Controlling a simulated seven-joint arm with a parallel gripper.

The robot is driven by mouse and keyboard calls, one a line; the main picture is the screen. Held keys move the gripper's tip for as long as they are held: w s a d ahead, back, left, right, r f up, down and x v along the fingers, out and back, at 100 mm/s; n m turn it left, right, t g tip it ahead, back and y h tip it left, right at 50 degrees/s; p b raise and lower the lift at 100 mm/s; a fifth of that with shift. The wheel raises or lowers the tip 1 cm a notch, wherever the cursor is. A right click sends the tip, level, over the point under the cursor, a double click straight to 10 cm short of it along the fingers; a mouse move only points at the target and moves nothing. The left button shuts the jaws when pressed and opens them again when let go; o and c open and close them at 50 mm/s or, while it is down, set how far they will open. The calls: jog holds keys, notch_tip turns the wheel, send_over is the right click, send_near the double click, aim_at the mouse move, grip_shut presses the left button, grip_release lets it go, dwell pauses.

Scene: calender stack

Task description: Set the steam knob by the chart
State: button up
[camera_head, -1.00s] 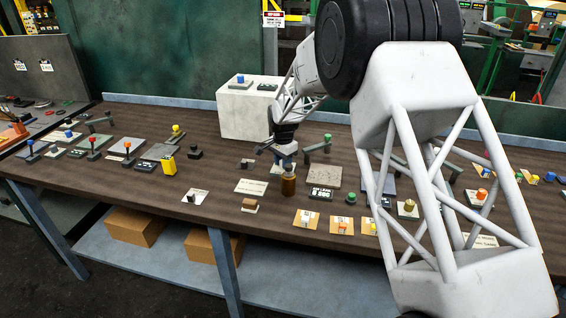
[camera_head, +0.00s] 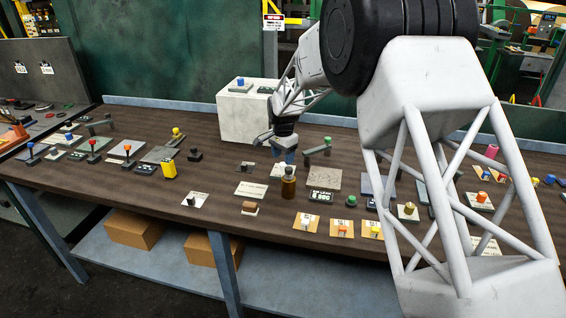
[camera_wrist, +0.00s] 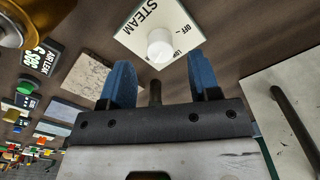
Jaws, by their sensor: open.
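In the wrist view the steam plate (camera_wrist: 152,24) is a pale card lettered STEAM, with OFF and a partly hidden LOW around a white round knob (camera_wrist: 160,46). My gripper (camera_wrist: 160,78) has its two blue fingers apart, with the knob just beyond the gap and not between them. A dark short post shows between the fingers. I cannot tell which card is the chart.
A tall white box (camera_head: 240,115) stands behind. Several levers and knobs crowd the table's left side.

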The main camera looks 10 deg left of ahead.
aim_at(283, 164)
jog(key=shift+r, duration=1.9)
jog(key=shift+s+d+r, duration=0.15)
jog(key=shift+d+r, duration=0.1)
jog(key=shift+d, duration=0.1)
jog(key=s+d+r+n+t, duration=0.1)
jog(key=s+d+r, duration=0.7)
jog(key=s+d, duration=0.3)
jog(key=s+d+r+n, duration=0.2)
jog(key=s+d+r, duration=0.65)
jog(key=d, duration=0.45)
jog(key=s+d+n, duration=0.1)
jog(key=s+d, duration=0.4)
jog(key=s, duration=0.6)
jog(key=s+d+f+n+t, duration=0.1)
jog(key=s+d, duration=0.4)
jog(key=s, duration=0.5)
jog(key=s+d+f+n, duration=0.1)
jog(key=s+d, duration=0.4)
jog(key=s, duration=0.6)
jog(key=shift+s+d+f+t, duration=0.15)
jog(key=shift+s+f+t, duration=0.1)
jog(key=shift+s+t, duration=0.05)
